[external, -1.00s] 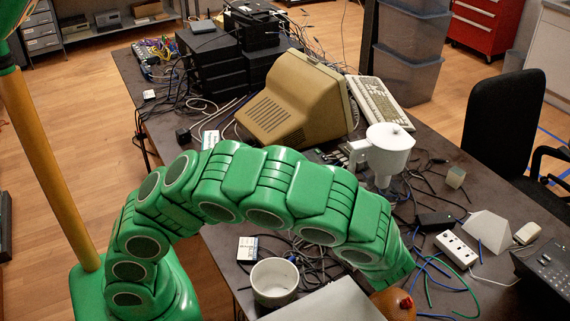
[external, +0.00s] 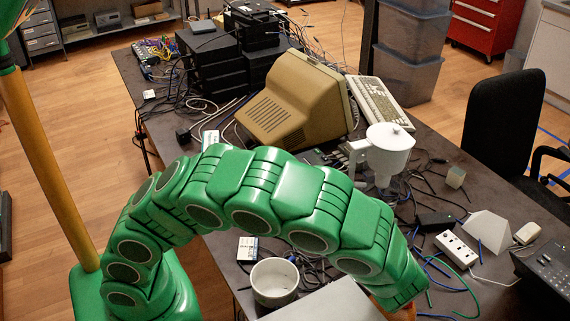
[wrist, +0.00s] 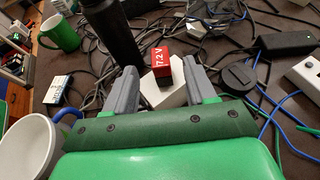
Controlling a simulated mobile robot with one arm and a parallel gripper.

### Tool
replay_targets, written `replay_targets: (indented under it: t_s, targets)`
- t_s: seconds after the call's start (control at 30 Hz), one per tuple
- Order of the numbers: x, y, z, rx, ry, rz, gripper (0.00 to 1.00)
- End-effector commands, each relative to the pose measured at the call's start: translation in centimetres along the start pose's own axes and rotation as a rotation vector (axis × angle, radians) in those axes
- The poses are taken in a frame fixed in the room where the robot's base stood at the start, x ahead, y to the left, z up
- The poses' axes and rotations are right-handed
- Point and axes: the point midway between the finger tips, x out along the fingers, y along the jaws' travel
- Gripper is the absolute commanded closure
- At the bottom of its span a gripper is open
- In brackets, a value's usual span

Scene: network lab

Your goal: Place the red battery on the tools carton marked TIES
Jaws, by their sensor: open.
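The red battery (wrist: 162,66), marked 7.2V, shows in the wrist view just ahead of and between the spread fingers of my gripper (wrist: 159,70). A white block-shaped thing (wrist: 160,93) lies below it, between the fingers; I cannot tell whether the two are one piece. My gripper is open, with a finger on each side and a gap to the battery. A small white carton (wrist: 57,89) with print lies at the left; its word is too small to read. It also seems to show in the external view (external: 247,248). My gripper is hidden behind the arm there.
A white cup (wrist: 32,145) stands close at the left of my gripper. A black cylinder (wrist: 108,32) rises behind the left finger. A green mug (wrist: 60,35) is further off. Cables, a black adapter (wrist: 287,43) and a power strip (wrist: 305,73) lie at the right.

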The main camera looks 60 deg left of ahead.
Motion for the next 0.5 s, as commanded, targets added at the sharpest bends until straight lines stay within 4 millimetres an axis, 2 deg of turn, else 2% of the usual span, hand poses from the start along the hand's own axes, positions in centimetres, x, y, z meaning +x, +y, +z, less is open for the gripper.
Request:
replay_targets:
  t_s: [0.2, 0.4, 0.5]
  targets:
    - [-2.6, 0.0, -0.1, 0.001, 0.001, -0.003, 0.45]
    - [-3.7, 0.0, 0.0, 0.001, 0.0, -0.001, 0.45]
    - [-3.7, -0.6, 0.5, 0.016, 0.008, -0.021, 0.45]
